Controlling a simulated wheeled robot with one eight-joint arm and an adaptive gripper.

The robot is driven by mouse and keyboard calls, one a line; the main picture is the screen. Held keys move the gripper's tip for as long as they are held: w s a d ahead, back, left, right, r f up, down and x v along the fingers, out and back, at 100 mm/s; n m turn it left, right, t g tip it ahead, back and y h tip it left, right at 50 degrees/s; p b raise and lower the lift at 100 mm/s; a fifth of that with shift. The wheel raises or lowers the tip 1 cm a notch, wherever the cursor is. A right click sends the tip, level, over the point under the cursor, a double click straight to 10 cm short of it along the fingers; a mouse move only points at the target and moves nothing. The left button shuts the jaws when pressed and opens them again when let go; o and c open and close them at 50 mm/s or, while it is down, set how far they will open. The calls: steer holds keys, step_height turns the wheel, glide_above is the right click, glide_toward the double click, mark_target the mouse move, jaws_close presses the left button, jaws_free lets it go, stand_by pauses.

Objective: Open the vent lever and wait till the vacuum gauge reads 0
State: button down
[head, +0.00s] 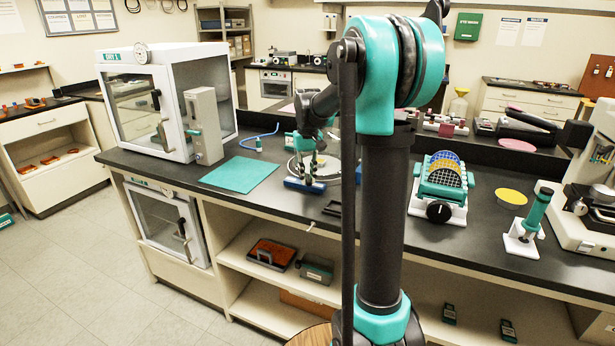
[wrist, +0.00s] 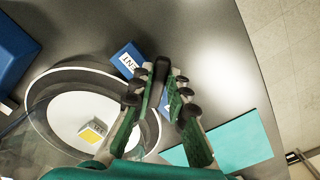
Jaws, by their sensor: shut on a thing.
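The vent block is blue with a partly covered white label and a dark upright lever. In the wrist view the block (wrist: 124,60) shows behind my gripper (wrist: 157,88), and the lever (wrist: 161,70) stands between the fingertips. My gripper is shut on the lever. In the head view my gripper (head: 305,160) is over the blue block (head: 302,184), at the bench front beside the round clear-walled chamber. A round dial gauge (head: 141,54) shows on the white cabinet at left, but its reading is too small to tell. Whether it is the vacuum gauge is unclear.
A teal mat (head: 240,176) lies left of the block on the dark bench. The clear chamber (wrist: 62,78) holds a small box with a yellow face (wrist: 92,135). A rack of coloured discs (head: 443,178) stands to the right. My arm hides the middle of the bench.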

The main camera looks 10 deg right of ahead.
mark_target(308, 179)
steer(key=c, duration=1.5)
jaws_free()
step_height(308, 179, up, 12)
